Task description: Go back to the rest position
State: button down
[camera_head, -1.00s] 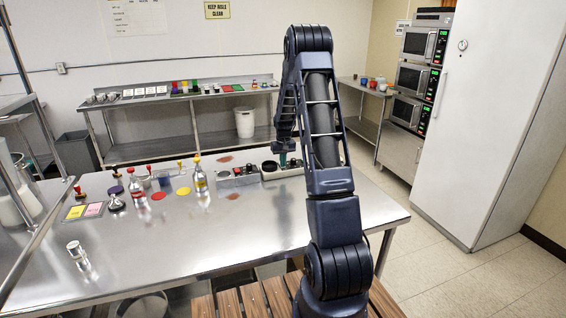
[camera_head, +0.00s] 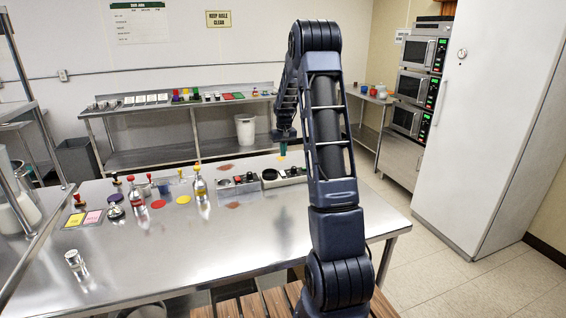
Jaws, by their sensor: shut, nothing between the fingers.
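My arm rises from the bottom right and folds down at its far end. My gripper (camera_head: 282,150) hangs above the right end of the steel table (camera_head: 200,245), close to the black and grey burner-like units (camera_head: 290,174). Its fingers are small in view, pointing down, with nothing seen between them. Part of my arm hides the table's right side.
A glass shaker (camera_head: 74,258) stands at the near left. A white cabinet (camera_head: 490,120) and stacked microwaves (camera_head: 418,88) stand at right. The table's front middle is clear.

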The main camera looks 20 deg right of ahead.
jog(key=s+a+r+t, duration=0.1)
jog(key=s+a+r, duration=0.3)
jog(key=s+r, duration=0.7)
jog(key=s+a+r+t, duration=0.1)
jog(key=s+a+r, duration=0.2)
jog(key=s+r, duration=0.8)
jog(key=s+a+f+t, duration=0.1)
jog(key=s+a+f, duration=0.1)
jog(key=s, duration=1)
jog(key=s+a+f, duration=0.1)
jog(key=s+f, duration=0.1)
jog(key=s, duration=1)
jog(key=shift+s+a+t, duration=0.15)
jog(key=shift+a+t, duration=0.25)
jog(key=shift+f, duration=0.1)
